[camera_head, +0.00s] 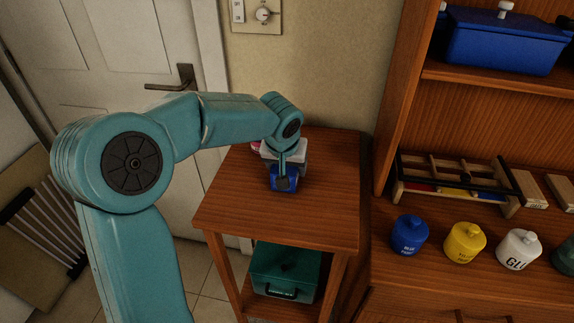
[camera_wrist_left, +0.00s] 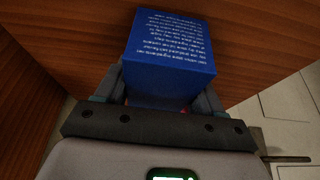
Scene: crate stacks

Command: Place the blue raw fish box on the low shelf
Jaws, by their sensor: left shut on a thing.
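A blue box (camera_head: 284,179) with white print is on or just above the top of a small wooden side table (camera_head: 320,215). It also shows in the left wrist view (camera_wrist_left: 172,52), between the two fingers. My left gripper (camera_head: 286,167) is shut on this box, its wrist above the table's middle. Whether the box touches the tabletop is hard to tell. The table has a lower shelf, where a green toolbox (camera_head: 283,272) sits. My right gripper is not in view.
A wooden cabinet to the right holds a blue case (camera_head: 503,42) on its shelf. Blue (camera_head: 409,236), yellow (camera_head: 465,243) and white (camera_head: 518,250) jars stand on its lower top. A white door (camera_head: 130,60) is behind my arm. The table's front half is clear.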

